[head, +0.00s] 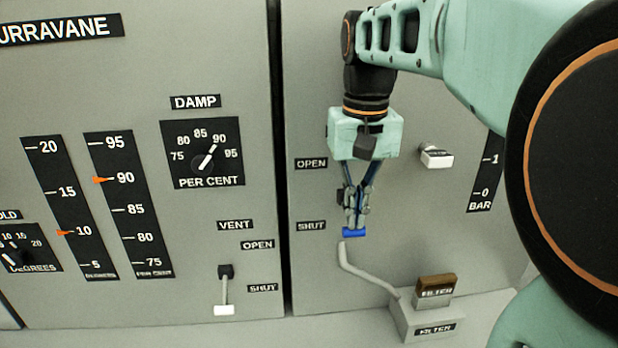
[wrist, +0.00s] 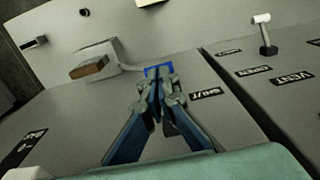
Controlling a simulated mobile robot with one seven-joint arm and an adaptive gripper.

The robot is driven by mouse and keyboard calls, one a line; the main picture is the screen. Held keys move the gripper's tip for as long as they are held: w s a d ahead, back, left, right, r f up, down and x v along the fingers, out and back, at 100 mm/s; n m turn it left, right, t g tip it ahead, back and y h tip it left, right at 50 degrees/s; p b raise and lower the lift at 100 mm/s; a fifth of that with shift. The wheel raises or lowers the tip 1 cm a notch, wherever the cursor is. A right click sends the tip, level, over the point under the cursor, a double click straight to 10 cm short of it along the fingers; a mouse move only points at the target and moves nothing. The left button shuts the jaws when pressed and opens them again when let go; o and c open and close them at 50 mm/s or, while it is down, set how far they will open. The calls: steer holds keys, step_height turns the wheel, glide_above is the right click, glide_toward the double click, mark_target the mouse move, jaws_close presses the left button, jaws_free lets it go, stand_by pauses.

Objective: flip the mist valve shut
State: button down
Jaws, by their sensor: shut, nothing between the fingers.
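A blue handle (head: 353,232) shows on the right panel, just below my fingertips and level with the SHUT label (head: 312,226). I take it for the mist valve's handle; no label reading MIST is visible, and its stem is mostly hidden behind my gripper. The OPEN label (head: 311,163) is higher up. My gripper (head: 355,222) points down along the panel, shut and empty. Its tips are at the blue handle, touching or very near; I cannot tell which. In the wrist view the blue handle (wrist: 158,70) shows just beyond my fingertips (wrist: 160,80).
A bent grey pipe (head: 368,274) runs below the handle to a filter box (head: 425,318) with a brown-topped filter block (head: 435,290). A white knob (head: 437,157) juts out at right. The vent lever (head: 224,292) is on the left panel, its white end down.

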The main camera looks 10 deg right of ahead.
steer(key=shift+f, duration=0.1)
steer(key=shift+s+f, duration=0.1)
steer(key=shift+f, duration=0.5)
steer(key=shift+r+p, duration=0.75)
steer(key=shift+r, duration=0.15)
